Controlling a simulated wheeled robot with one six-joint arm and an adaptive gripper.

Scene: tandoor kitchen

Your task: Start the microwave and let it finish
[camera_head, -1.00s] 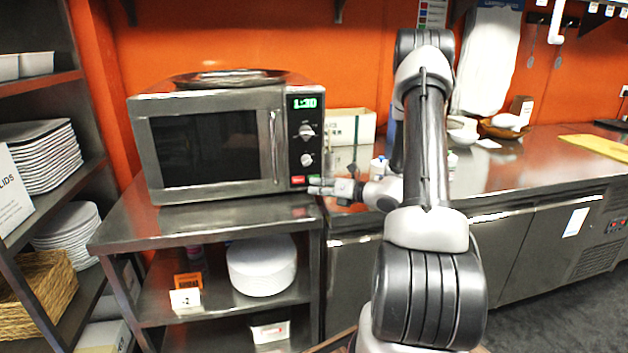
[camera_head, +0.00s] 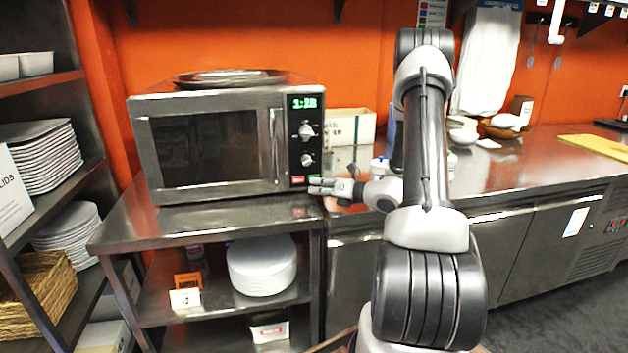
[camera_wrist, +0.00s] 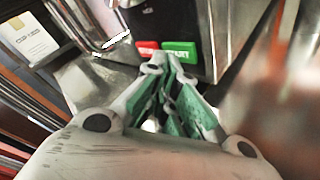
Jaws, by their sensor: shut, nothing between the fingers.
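The steel microwave (camera_head: 210,140) stands on the shelf unit with its door shut and its window dark. Its green display (camera_head: 304,102) reads about 1:28. Two knobs sit below the display, with a red button (camera_head: 298,180) and a green start button (camera_head: 313,178) at the bottom of the panel. In the wrist view the red button (camera_wrist: 147,46) and the green button (camera_wrist: 179,51) are just beyond my fingertips. My gripper (camera_head: 316,186) is shut and empty, just below and in front of the green button. A small gap seems to separate them, but contact is hard to judge.
A round metal tray (camera_head: 230,78) lies on top of the microwave. A white box (camera_head: 350,127) and small containers stand to its right on the steel counter. Plate racks (camera_head: 40,160) are at left. White plates (camera_head: 262,265) lie on the shelf below.

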